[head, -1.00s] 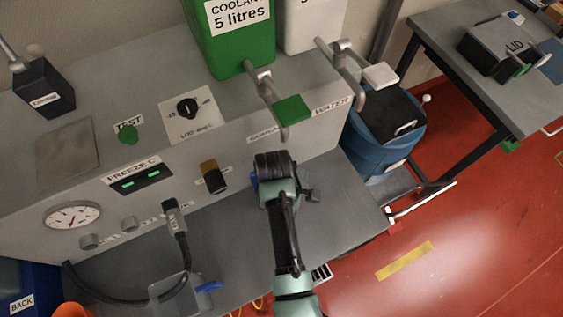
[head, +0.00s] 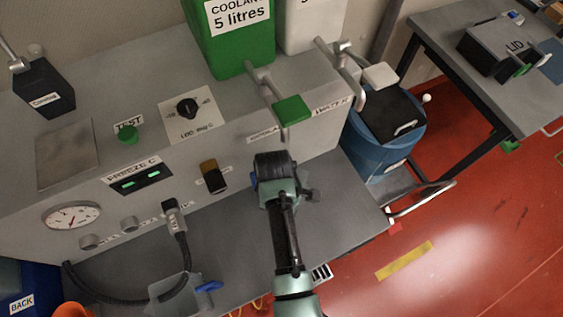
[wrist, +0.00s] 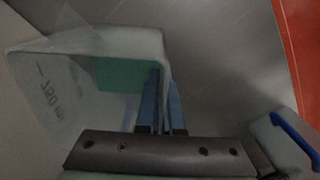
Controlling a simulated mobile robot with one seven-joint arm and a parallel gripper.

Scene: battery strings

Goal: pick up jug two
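A clear plastic jug (wrist: 55,90) with volume marks fills the left of the wrist view, and a green patch shows through it. No number naming it jug two is readable. My gripper (wrist: 165,90) has its two blue fingers close together at the jug's right wall, one seen on each side of it. It looks shut on that wall. In the head view my gripper (head: 268,170) is low over the bench shelf, and hides whatever is below it. Another clear jug (head: 175,295) with a blue handle stands at the lower left.
A grey machine (head: 150,190) with a hose (head: 184,250) and gauge (head: 72,215) rises behind the shelf. Green (head: 235,40) and white (head: 312,25) tanks with taps stand above. A blue bin (head: 385,145) is at the right.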

